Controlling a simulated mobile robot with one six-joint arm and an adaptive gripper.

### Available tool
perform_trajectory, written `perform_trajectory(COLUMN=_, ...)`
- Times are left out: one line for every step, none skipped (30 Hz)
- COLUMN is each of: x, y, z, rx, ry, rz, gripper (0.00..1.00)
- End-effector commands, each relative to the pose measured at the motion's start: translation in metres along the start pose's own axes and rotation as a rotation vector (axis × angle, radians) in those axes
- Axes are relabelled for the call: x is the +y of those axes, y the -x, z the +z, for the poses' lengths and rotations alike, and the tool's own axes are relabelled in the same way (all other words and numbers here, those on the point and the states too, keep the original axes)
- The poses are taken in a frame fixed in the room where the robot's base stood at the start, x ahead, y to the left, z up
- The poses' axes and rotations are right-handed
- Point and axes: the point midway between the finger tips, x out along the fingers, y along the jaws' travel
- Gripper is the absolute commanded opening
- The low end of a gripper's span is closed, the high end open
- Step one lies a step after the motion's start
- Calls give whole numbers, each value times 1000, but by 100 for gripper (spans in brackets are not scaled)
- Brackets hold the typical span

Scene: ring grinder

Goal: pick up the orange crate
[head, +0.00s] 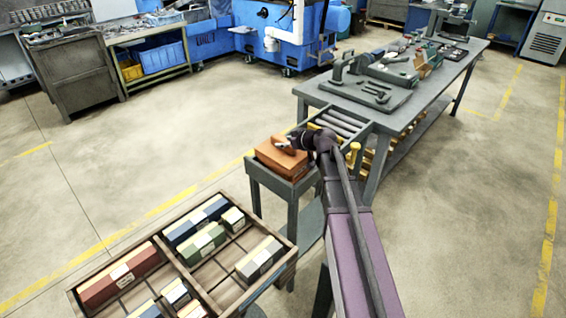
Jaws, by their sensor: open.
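The orange crate (276,160) sits on the end of a grey roller stand (252,172), just left of the rollers in the head view. My gripper (287,146) is open at the crate's top, reaching in from the right. Its dark wrist covers part of the crate's right side. An orange-brown piece shows at the fingers, and I cannot tell whether it belongs to the crate or the gripper. I also cannot tell whether the fingers touch the crate.
A wooden tray (216,283) with several coloured boxes lies at the lower left. A long grey workbench (425,99) with tools runs to the back right, joined to rollers (345,122). A blue machine (290,45) stands at the back. Open floor lies left and right.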

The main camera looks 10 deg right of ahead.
Motion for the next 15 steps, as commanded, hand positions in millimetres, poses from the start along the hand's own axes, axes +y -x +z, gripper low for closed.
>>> perform_trajectory(x=1, y=-7, z=2, rx=0, ry=0, rz=0, gripper=67)
perform_trajectory(x=1, y=-9, z=1, rx=0, ry=0, rz=0, gripper=67)
perform_trajectory(x=1, y=-11, z=1, rx=0, ry=0, rz=0, gripper=67)
perform_trajectory(x=0, y=-12, z=1, rx=0, ry=0, rz=0, gripper=67)
perform_trajectory(x=0, y=-12, z=1, rx=0, ry=0, rz=0, gripper=67)
perform_trajectory(x=0, y=-12, z=0, rx=0, ry=0, rz=0, gripper=67)
perform_trajectory(x=0, y=-12, z=0, rx=0, ry=0, rz=0, gripper=67)
perform_trajectory(x=0, y=-12, z=0, rx=0, ry=0, rz=0, gripper=67)
perform_trajectory(x=0, y=-12, z=0, rx=0, ry=0, rz=0, gripper=67)
perform_trajectory(x=0, y=-12, z=0, rx=0, ry=0, rz=0, gripper=67)
perform_trajectory(x=0, y=-12, z=0, rx=0, ry=0, rz=0, gripper=67)
perform_trajectory(x=0, y=-12, z=0, rx=0, ry=0, rz=0, gripper=67)
perform_trajectory(x=0, y=-12, z=0, rx=0, ry=0, rz=0, gripper=67)
perform_trajectory(x=0, y=-12, z=0, rx=0, ry=0, rz=0, gripper=67)
perform_trajectory(x=0, y=-12, z=0, rx=0, ry=0, rz=0, gripper=67)
